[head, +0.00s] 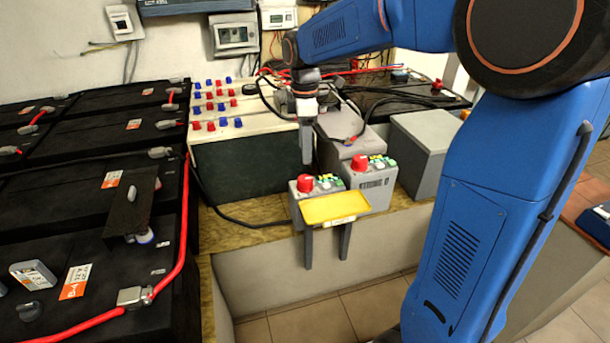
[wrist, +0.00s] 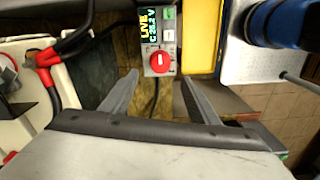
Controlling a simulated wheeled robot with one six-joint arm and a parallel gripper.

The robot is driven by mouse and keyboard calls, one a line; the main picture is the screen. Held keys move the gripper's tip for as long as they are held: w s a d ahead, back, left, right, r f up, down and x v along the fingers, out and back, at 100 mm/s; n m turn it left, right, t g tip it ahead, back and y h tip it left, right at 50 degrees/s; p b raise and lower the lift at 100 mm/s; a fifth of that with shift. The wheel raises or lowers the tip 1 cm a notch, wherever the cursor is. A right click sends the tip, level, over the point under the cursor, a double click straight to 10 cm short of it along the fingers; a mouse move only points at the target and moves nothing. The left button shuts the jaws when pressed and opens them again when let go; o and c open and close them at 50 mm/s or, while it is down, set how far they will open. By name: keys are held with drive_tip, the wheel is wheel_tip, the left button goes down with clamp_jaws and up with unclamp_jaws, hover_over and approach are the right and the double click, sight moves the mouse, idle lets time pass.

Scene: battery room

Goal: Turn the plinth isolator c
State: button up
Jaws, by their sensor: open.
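Two small grey isolator boxes, each with a red knob and a lit display, stand on the plinth: the left isolator (head: 325,186) and the right isolator (head: 372,190). My gripper (head: 307,161) points down, just above and behind the left isolator's red knob (head: 305,184). In the wrist view my gripper (wrist: 158,76) has its fingers spread, with nothing between them. A red knob (wrist: 161,62) shows beyond the fingertips, apart from them. Its display reads LIVE and about 25.2 V.
A yellow tray (head: 335,208) sits in front of the left isolator. A battery (head: 245,165) with red and blue caps stands at the left, and a grey box (head: 422,150) at the right. Black cables loop behind the isolators. Black batteries (head: 75,190) fill the left side.

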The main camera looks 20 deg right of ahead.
sight(305, 178)
wheel_tip(305, 178, down, 10)
drive_tip(key=shift+s+f, duration=0.1)
drive_tip(key=shift+s, duration=0.05)
idle(0.3)
drive_tip(key=c, duration=1)
